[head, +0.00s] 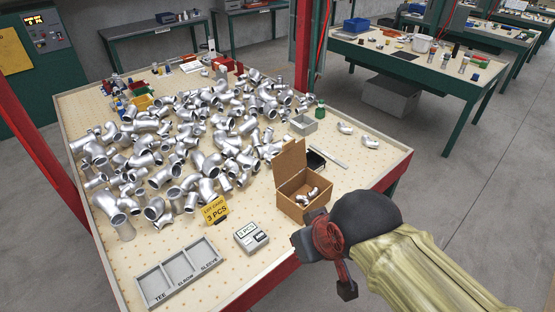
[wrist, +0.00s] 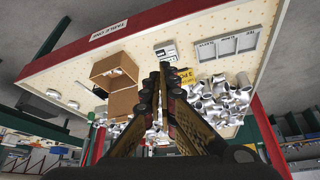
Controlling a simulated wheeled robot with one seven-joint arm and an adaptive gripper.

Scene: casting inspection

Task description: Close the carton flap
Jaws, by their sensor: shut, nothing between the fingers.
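The brown carton (head: 290,208) stands near the front right of the table, with a few silvery castings inside. Its flap (head: 289,160) stands up, open, on the far side. The carton (wrist: 103,68) also shows left of my fingers in the wrist view, with the flap (wrist: 123,103) below its opening. My gripper (head: 322,240) is in front of the carton, at the table's front right edge, apart from the flap. In the wrist view its fingers (wrist: 160,78) are together with nothing between them.
Many silvery pipe castings (head: 205,150) cover the middle of the table. A yellow lot card (head: 215,210), a small scale (head: 251,236) and a grey sorting tray (head: 178,277) lie left of the carton.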

